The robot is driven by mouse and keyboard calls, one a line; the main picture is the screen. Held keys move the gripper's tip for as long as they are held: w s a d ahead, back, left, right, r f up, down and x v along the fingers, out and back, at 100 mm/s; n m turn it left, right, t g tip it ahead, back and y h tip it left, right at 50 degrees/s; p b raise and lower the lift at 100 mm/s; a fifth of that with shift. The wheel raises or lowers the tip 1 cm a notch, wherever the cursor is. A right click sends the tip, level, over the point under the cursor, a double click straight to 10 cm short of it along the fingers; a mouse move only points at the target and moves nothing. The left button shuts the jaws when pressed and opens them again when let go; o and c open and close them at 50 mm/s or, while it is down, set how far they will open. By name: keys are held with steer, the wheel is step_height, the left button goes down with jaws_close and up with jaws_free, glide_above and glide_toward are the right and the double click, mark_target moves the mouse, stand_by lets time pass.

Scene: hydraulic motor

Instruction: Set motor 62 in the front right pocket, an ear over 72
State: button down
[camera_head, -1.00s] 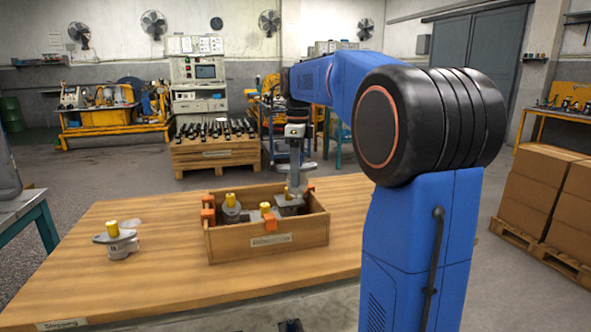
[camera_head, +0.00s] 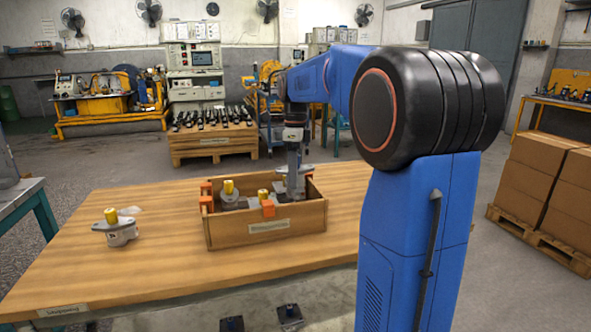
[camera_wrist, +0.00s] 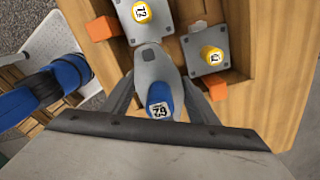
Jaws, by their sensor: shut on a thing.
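Motor 62 (camera_wrist: 149,66), a grey body with a blue shaft labelled 62, is gripped between the fingers of my gripper (camera_wrist: 158,106). In the head view my gripper (camera_head: 294,190) reaches down into the right part of the wooden crate (camera_head: 235,235). Motor 72 (camera_wrist: 141,12), with a yellow shaft and square grey flange, sits ahead of motor 62 in the wrist view. The holed ear of motor 62 reaches the edge of that flange; I cannot tell whether it overlaps it. The underside of motor 62 is hidden.
Another yellow-shafted motor (camera_wrist: 212,55) sits beside motor 62 in the crate. Orange blocks (camera_wrist: 101,28) stand on the crate rim. A loose yellow-shafted motor (camera_head: 120,232) stands on the table (camera_head: 150,275) left of the crate. The table between them is clear.

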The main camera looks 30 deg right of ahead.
mark_target(295, 197)
steer(key=shift+f, duration=3.35)
steer(key=shift+f, duration=0.65)
steer(key=c, duration=0.6)
jaws_free()
steer(key=shift+c, duration=0.2)
step_height(295, 197, up, 17)
steer(key=shift+r, duration=0.2)
